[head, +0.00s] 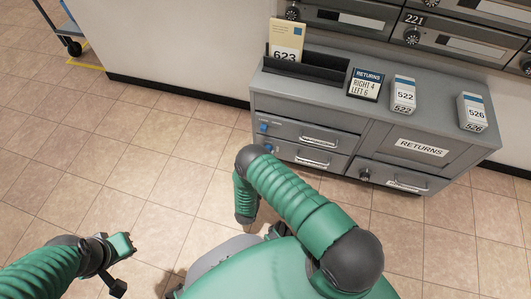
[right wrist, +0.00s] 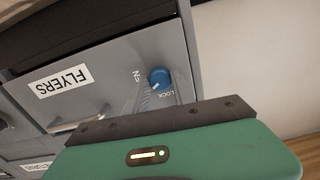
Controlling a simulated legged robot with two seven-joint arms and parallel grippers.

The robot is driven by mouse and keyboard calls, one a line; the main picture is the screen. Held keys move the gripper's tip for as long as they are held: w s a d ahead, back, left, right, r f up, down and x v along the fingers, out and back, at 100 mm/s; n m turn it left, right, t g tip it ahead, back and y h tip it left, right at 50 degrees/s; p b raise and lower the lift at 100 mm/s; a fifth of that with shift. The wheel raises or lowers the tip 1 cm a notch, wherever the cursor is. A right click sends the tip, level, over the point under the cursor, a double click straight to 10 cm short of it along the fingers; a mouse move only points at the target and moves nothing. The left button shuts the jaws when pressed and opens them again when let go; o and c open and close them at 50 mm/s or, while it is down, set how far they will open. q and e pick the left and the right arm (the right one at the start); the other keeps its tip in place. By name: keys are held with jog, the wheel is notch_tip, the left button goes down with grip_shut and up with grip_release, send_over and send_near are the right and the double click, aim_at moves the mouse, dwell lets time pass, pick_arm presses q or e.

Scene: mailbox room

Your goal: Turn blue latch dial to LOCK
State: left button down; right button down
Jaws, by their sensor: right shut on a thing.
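In the right wrist view, the blue latch dial (right wrist: 159,78) sits on the corner of a grey drawer front with a FLYERS label. A white mark on the dial appears to lie between the two. My right gripper (right wrist: 155,94) is shut on the dial; its green body covers the lower picture and its fingertips are hard to make out.
The grey cabinet (head: 315,101) has blue knobs by its left drawers, handles and a RETURNS panel. Mailboxes hang above.

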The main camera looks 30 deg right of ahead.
jog(key=shift+n+p, duration=0.45)
jog(key=shift+n, duration=5.55)
jog(key=shift+a, duration=0.1)
jog(key=c, duration=1.1)
grip_release()
jog(key=shift+o, duration=0.2)
jog(key=p+v, duration=0.1)
jog(key=v, duration=1.1)
